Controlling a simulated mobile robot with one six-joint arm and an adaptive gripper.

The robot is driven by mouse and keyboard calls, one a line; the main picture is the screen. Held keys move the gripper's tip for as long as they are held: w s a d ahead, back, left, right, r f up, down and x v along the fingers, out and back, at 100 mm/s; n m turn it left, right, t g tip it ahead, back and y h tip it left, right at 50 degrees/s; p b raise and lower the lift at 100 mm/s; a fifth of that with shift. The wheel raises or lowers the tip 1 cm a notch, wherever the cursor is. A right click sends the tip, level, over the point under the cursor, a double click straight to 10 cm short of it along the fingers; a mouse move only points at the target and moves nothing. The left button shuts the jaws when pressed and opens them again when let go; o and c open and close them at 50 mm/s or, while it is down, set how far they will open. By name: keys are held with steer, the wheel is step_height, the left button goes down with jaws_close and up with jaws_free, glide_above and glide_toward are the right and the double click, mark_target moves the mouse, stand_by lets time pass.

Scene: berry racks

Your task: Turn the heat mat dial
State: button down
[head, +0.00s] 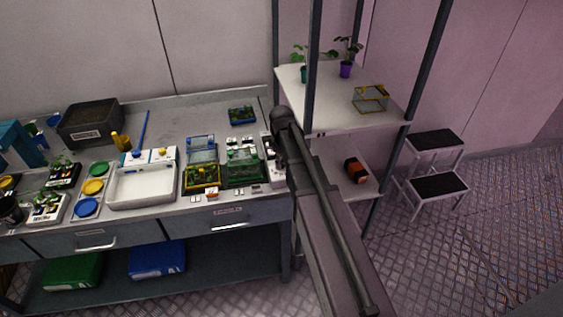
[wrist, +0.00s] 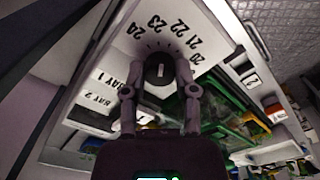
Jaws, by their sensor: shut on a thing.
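The heat mat dial (wrist: 159,68) is a dark round knob with a pale mark on top. It sits on a white panel (wrist: 207,62) printed with the numbers 20 to 24 in an arc. My gripper (wrist: 162,78) is shut on the dial, one finger on each side of it. The pale mark runs roughly along the picture's upright, below the numbers. Labels reading "BAY 1" and "BAY 2" show at the panel's left. In the head view my arm hides the dial and my gripper at the bench's right end.
A white basin (head: 141,187) is farther left on the bench. A shelf rack (head: 333,108) stands close on the right, its post (head: 313,60) near my arm. A step stool (head: 437,185) stands beyond it.

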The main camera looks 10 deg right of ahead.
steer(key=shift+n, duration=0.8)
steer(key=shift+c, duration=2)
jaws_free()
steer(key=shift+m, duration=0.5)
